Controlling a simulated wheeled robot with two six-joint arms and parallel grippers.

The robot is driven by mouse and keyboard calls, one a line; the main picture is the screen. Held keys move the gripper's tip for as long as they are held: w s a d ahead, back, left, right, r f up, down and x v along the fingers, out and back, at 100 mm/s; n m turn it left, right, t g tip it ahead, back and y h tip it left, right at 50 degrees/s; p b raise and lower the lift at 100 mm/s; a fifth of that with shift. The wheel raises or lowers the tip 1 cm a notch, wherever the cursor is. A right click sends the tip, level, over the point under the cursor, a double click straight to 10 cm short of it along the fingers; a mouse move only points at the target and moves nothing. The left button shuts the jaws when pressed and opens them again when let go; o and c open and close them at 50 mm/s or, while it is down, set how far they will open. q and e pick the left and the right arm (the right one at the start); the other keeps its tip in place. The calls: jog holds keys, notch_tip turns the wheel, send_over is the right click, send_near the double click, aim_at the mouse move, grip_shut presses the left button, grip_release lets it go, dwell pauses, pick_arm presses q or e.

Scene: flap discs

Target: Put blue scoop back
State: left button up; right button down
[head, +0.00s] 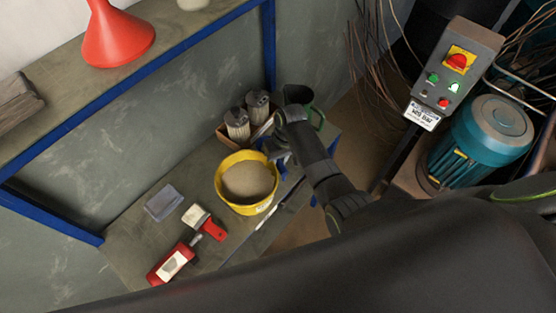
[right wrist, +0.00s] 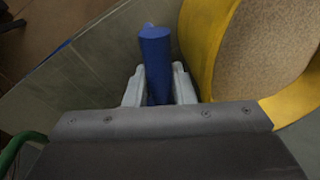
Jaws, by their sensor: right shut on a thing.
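A blue bar-like handle, which I take for the blue scoop (right wrist: 155,55), stands between the pale fingers of my right gripper (right wrist: 158,90) in the right wrist view. The gripper is shut on it. The scoop's other end is hidden in that view. The bucket is close on the right in the right wrist view (right wrist: 197,45). My left gripper is not in view.
Behind the bucket, grey ribbed cylinders (head: 237,125) stand in a tray, beside a dark container (head: 300,96). A grey block (head: 163,203), a red-handled brush (head: 204,222) and a red bottle (head: 170,265) lie to the left. A shelf (head: 180,30) with a red funnel (head: 115,38) overhangs.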

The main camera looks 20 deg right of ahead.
jog(key=shift+f+b, duration=0.35)
jog(key=shift+f, duration=0.25)
jog(key=c, duration=1.1)
grip_release()
jog(key=shift+c, duration=0.2)
jog(key=d+r+p, duration=0.1)
jog(key=r, duration=0.7)
jog(key=d+r+p, duration=0.1)
jog(key=d+r, duration=0.1)
jog(key=r, duration=0.7)
jog(key=shift+w+d, duration=0.25)
jog(key=shift+w, duration=0.05)
